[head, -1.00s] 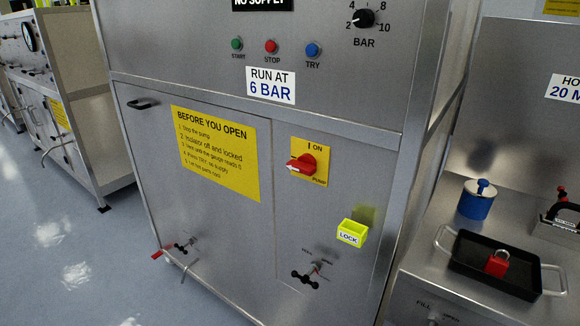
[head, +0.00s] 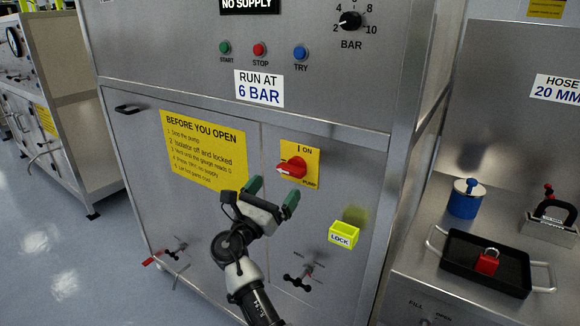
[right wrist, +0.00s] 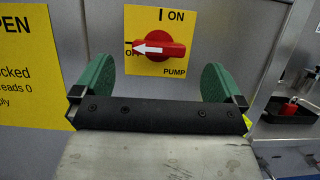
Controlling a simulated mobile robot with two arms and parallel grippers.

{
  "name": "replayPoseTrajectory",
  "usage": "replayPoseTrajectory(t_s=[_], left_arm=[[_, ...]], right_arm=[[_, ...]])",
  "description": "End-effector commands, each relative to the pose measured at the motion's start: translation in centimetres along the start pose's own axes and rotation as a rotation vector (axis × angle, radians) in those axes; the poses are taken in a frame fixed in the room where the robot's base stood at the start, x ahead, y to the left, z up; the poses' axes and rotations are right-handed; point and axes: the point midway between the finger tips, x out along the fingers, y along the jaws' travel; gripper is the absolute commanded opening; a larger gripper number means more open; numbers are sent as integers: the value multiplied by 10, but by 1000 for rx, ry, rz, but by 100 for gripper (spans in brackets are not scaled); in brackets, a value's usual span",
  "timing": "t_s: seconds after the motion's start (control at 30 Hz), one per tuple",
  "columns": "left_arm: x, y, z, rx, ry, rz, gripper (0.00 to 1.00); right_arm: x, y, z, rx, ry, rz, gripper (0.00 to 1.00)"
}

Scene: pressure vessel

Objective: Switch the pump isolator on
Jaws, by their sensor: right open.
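The pump isolator is a red rotary handle (head: 291,167) on a yellow plate (head: 312,157) on the steel cabinet front. In the right wrist view the red handle (right wrist: 157,46) lies horizontal, and its white arrow points left at the OFF mark; "I ON" is printed above it. My right gripper (head: 272,192) has green fingers and is open and empty, just below and left of the handle in the head view. In the right wrist view its fingertips (right wrist: 158,80) stand apart, with the handle between and beyond them. I see no contact with it. My left gripper is not in view.
A yellow LOCK box (head: 344,233) is fixed below right of the isolator. Valve handles (head: 300,277) stick out low on the cabinet.

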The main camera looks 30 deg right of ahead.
Motion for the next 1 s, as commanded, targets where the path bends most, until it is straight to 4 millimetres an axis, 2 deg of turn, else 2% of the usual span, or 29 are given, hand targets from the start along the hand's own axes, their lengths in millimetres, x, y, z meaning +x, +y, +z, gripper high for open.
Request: replayPoseTrajectory(t_s=[0.1, 0.33, 0.5, 0.77, 0.8, 0.87, 1.0], left_arm=[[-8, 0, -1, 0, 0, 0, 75], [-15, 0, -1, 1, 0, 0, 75], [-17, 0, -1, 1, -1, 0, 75], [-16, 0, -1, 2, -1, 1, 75], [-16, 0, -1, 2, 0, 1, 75], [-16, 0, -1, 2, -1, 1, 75], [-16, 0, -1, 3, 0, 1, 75]], right_arm=[[27, 0, 3, 0, -1, -1, 100], [61, 1, 1, 1, 2, 2, 100], [73, 1, 0, 1, 2, 3, 100], [74, 1, -1, 1, 2, 4, 100], [74, 1, -1, 1, 2, 4, 98], [74, 1, -1, 1, 2, 4, 89], [74, 1, -1, 1, 3, 4, 68]])
